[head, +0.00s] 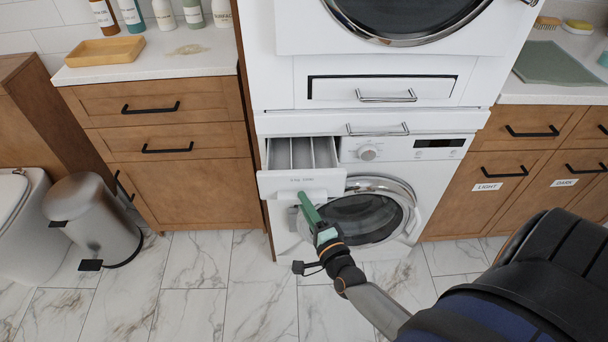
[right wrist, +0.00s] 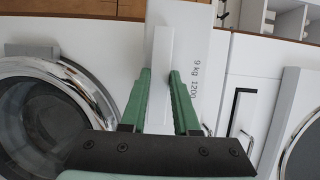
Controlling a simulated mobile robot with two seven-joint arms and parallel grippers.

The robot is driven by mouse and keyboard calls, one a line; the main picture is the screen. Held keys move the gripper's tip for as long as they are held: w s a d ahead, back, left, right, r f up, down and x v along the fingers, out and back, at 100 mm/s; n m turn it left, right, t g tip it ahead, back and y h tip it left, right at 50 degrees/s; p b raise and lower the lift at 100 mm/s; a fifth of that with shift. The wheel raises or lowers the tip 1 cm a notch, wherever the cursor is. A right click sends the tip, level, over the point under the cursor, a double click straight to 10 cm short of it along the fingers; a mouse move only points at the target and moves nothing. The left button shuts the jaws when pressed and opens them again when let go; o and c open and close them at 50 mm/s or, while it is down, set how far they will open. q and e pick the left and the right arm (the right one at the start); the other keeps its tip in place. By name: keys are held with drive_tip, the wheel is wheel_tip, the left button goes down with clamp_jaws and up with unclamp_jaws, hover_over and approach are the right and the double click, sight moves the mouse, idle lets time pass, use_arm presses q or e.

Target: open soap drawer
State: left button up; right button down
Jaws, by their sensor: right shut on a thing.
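The soap drawer (head: 276,187) of the lower white washing machine (head: 345,203) is pulled out at its upper left, with its divided compartments (head: 301,153) showing from above. My right gripper (head: 304,197) is at the drawer's front from below. In the right wrist view, its green fingers (right wrist: 161,76) stand on both sides of the drawer's white handle (right wrist: 163,50), shut on it. The drawer front (right wrist: 198,65), with printed text, shows beside it. My left gripper is not in view.
The round washer door (head: 366,216) is closed below the drawer. A second machine (head: 400,30) is stacked above. Wooden cabinets (head: 172,146) stand at both sides, with a metal bin (head: 95,220) at the left. The marble floor (head: 200,285) in front is clear.

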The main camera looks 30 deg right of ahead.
drive_tip(key=s+a+p, duration=0.1)
drive_tip(key=s+a, duration=0.3)
drive_tip(key=s, duration=0.3)
drive_tip(key=shift+f, duration=0.35)
drive_tip(key=c, duration=0.9)
unclamp_jaws()
drive_tip(key=shift+w+a, duration=0.1)
drive_tip(key=shift+o, duration=0.9)
drive_tip(key=shift+w+r, duration=0.1)
drive_tip(key=shift+r, duration=0.05)
